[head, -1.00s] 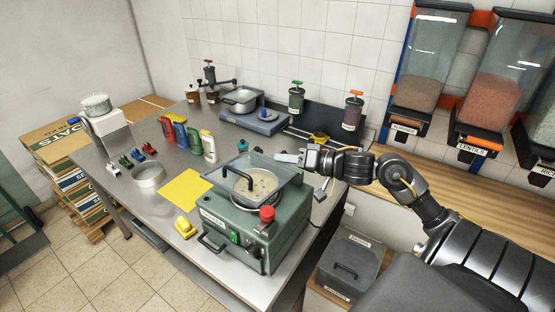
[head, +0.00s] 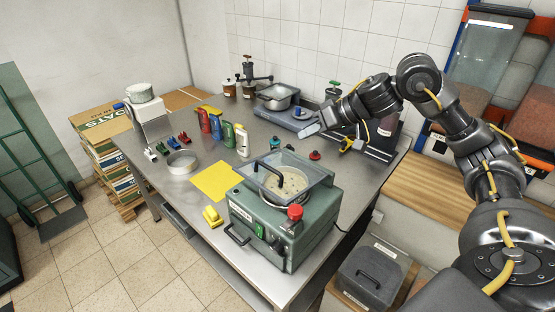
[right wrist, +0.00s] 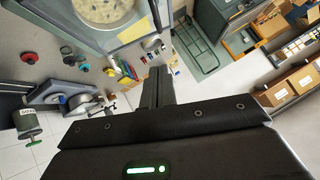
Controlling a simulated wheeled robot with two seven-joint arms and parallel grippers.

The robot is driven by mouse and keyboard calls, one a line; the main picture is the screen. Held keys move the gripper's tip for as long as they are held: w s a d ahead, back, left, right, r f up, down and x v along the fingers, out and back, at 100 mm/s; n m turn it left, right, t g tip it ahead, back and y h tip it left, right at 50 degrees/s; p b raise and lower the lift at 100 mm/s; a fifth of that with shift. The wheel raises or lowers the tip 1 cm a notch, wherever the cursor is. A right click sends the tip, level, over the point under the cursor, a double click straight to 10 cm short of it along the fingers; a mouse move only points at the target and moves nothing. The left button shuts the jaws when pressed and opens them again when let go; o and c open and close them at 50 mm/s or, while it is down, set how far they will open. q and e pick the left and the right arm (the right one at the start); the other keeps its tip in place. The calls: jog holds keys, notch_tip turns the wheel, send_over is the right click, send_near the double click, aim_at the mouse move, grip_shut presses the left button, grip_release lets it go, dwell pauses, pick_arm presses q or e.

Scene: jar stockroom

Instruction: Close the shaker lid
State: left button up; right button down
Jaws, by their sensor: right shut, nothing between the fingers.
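The shaker (head: 262,232) is a green box with a red knob and front handle, on the steel table. Its clear, dark-edged lid (head: 300,165) with a black handle lies over the round dish (head: 286,186) of pale contents. The lid looks flat or nearly flat; I cannot tell whether it is fully seated. The dish also shows at the top of the right wrist view (right wrist: 100,8). My right gripper (head: 309,129) is shut and empty, behind and above the shaker, apart from the lid. Its fingers show in the right wrist view (right wrist: 157,86). My left gripper is not in view.
A yellow sheet (head: 216,181) and yellow block (head: 212,217) lie left of the shaker. Several coloured bottles (head: 227,134) stand farther back. A scale with a metal pan (head: 277,97) is near the wall. A grey lidded bin (head: 371,272) stands right of the table.

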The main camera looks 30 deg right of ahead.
jog(key=p, duration=0.5)
send_over(276, 179)
jog(key=f, duration=0.9)
jog(key=shift+d+f, duration=0.2)
jog(key=shift+f, duration=0.2)
jog(key=shift+a+f, duration=0.1)
jog(key=shift+f, duration=0.1)
